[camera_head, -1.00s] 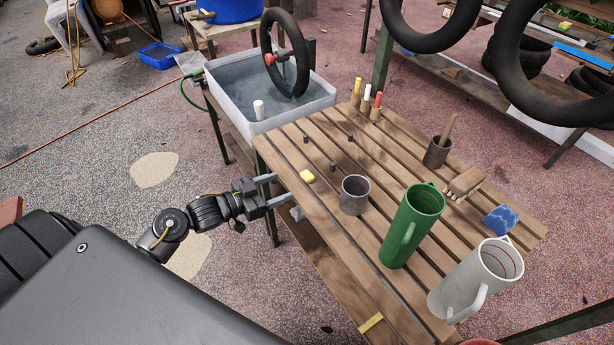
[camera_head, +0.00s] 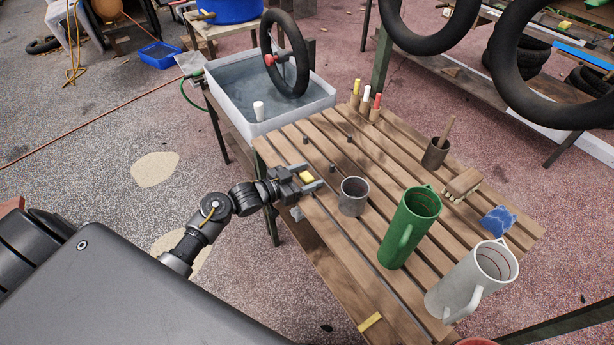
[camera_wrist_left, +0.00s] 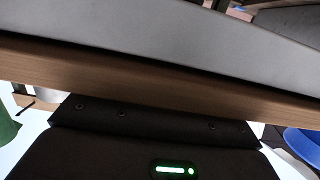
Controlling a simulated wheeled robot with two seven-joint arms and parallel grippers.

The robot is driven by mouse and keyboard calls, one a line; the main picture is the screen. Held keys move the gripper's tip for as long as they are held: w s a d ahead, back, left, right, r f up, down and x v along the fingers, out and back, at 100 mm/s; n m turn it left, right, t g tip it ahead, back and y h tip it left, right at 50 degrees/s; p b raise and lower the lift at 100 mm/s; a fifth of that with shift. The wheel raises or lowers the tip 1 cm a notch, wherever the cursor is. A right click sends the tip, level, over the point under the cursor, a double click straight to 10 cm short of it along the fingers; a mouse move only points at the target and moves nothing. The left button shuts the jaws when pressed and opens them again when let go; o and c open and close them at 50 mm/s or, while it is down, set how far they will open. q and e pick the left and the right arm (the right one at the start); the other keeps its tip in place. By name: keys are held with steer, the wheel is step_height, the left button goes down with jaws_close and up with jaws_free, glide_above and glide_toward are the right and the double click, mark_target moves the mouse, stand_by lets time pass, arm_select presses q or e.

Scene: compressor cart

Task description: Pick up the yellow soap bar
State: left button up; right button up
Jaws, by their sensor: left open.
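The yellow soap bar (camera_head: 307,176) lies on the slatted wooden table (camera_head: 330,232) near its left edge. My left gripper (camera_head: 311,178) is open, with one finger on either side of the soap bar in the head view. I cannot tell whether the fingers touch it. In the left wrist view, the soap bar does not show; a wooden table edge (camera_wrist_left: 160,85) and a grey surface fill much of the picture. My right gripper is not in view.
A grey metal cup (camera_head: 354,197) stands just right of the gripper. A green jug (camera_head: 408,230) and a white jug (camera_head: 468,285) stand farther right. A brush (camera_head: 463,183) and a blue sponge (camera_head: 498,221) lie beyond. A water basin (camera_head: 245,125) is behind.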

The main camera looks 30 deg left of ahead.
arm_select(q)
steer(key=shift+c, duration=0.3)
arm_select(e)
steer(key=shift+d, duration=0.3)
arm_select(q)
steer(key=c, duration=1)
steer(key=shift+r, duration=0.1)
